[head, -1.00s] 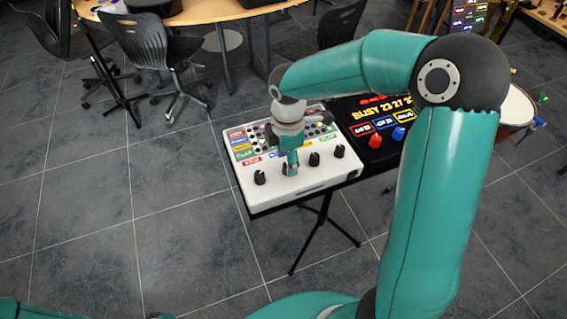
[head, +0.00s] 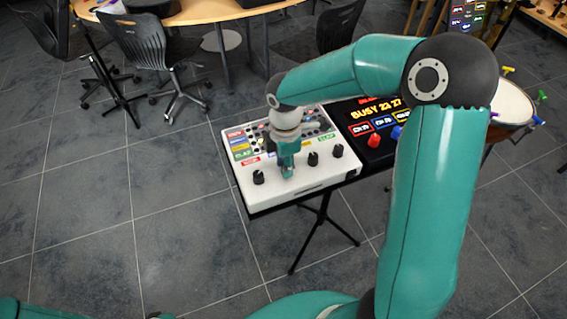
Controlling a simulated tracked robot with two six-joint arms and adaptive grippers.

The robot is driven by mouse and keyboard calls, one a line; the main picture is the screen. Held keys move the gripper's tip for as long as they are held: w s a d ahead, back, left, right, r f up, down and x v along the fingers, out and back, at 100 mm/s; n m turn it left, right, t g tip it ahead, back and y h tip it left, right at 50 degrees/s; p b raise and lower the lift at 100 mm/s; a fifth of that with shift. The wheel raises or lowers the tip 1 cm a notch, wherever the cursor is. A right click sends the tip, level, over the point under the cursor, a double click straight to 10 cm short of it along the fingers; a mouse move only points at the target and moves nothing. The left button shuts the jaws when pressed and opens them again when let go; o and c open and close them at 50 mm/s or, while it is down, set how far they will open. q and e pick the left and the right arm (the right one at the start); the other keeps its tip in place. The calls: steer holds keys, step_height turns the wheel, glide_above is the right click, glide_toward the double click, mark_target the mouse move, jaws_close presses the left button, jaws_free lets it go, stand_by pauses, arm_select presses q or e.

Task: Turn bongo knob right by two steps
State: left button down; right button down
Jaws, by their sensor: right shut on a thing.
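A white instrument panel (head: 322,181) lies on a black stand in the head view. It has a front row of black knobs: a left knob (head: 258,177), one under my gripper, then another knob (head: 313,158) and a right knob (head: 338,151). My right gripper (head: 287,171) points down and is shut on the second knob from the left, which it mostly hides. The knob's pointer direction cannot be seen. The coloured labels are too small to tell surely which knob is bongo. My left gripper is not in view.
A drum (head: 513,105) is behind my right arm. Chairs (head: 140,45) and a wooden table (head: 200,12) are at the back. Left floor is clear.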

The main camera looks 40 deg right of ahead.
steer(key=shift+w+d+m, duration=0.15)
steer(key=shift+d+m, duration=0.05)
steer(key=shift+m, duration=0.2)
steer(key=shift+b, duration=0.35)
steer(key=m+b, duration=0.1)
steer(key=m, duration=0.3)
steer(key=shift+d+b, duration=0.1)
steer(key=shift+b, duration=0.3)
steer(key=m+b, duration=0.1)
steer(key=m, duration=0.3)
steer(key=shift+m+b, duration=0.65)
steer(key=shift+m, duration=0.85)
steer(key=c, duration=0.9)
jaws_free()
